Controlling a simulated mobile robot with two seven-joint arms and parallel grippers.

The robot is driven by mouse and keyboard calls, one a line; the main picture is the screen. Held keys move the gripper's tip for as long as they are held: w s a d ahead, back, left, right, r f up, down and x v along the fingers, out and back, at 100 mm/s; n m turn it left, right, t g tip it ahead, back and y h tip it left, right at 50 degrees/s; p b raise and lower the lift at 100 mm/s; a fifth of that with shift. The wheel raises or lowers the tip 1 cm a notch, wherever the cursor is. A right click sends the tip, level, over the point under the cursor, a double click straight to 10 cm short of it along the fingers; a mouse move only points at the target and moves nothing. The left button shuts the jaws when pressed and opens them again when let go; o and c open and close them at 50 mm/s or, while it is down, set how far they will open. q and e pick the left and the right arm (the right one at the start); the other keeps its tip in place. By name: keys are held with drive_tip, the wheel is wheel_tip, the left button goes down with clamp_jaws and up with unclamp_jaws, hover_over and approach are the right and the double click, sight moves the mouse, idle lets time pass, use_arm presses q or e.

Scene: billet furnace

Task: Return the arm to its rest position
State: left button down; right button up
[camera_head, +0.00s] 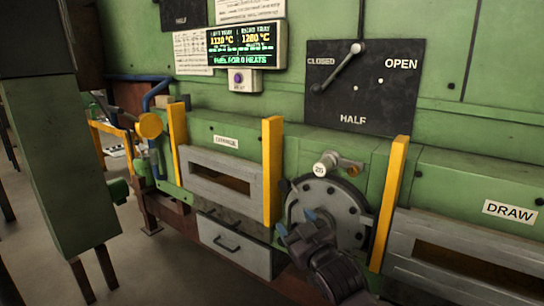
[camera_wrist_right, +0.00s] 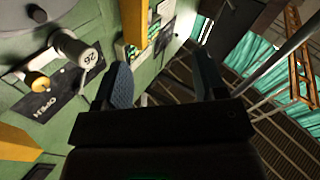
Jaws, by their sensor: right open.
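My right gripper (camera_head: 297,222) is in front of the round grey bolted plate (camera_head: 348,207) at the lower middle of the furnace front and hides part of it. In the right wrist view my right gripper (camera_wrist_right: 165,80) has its two fingers spread, with nothing held between them. My right arm comes in from the bottom edge of the head view. My left gripper is in neither view.
A white-ended knob (camera_head: 326,163) projects above the plate. A lever (camera_head: 338,68) hangs over the CLOSED/HALF/OPEN panel (camera_head: 385,100). Yellow posts (camera_head: 272,170) and a grey drawer front (camera_head: 235,246) stand close by. Open floor (camera_head: 70,265) lies at left.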

drive_tip(key=s+d+f+m+h, duration=0.4)
drive_tip(key=s+d+f, duration=0.4)
drive_tip(key=d+f, duration=0.3)
drive_tip(key=s+d+f+m+g+h, duration=0.1)
drive_tip(key=s+d+f, duration=0.4)
drive_tip(key=s+f, duration=0.5)
drive_tip(key=s+d+f+m+g+h, duration=0.2)
drive_tip(key=s+d+f, duration=0.4)
drive_tip(key=s+f, duration=0.5)
drive_tip(key=s+g+h, duration=0.1)
drive_tip(key=s+g, duration=0.1)
drive_tip(key=s, duration=0.1)
drive_tip(key=shift+s+g, duration=0.3)
drive_tip(key=shift+g, duration=0.1)
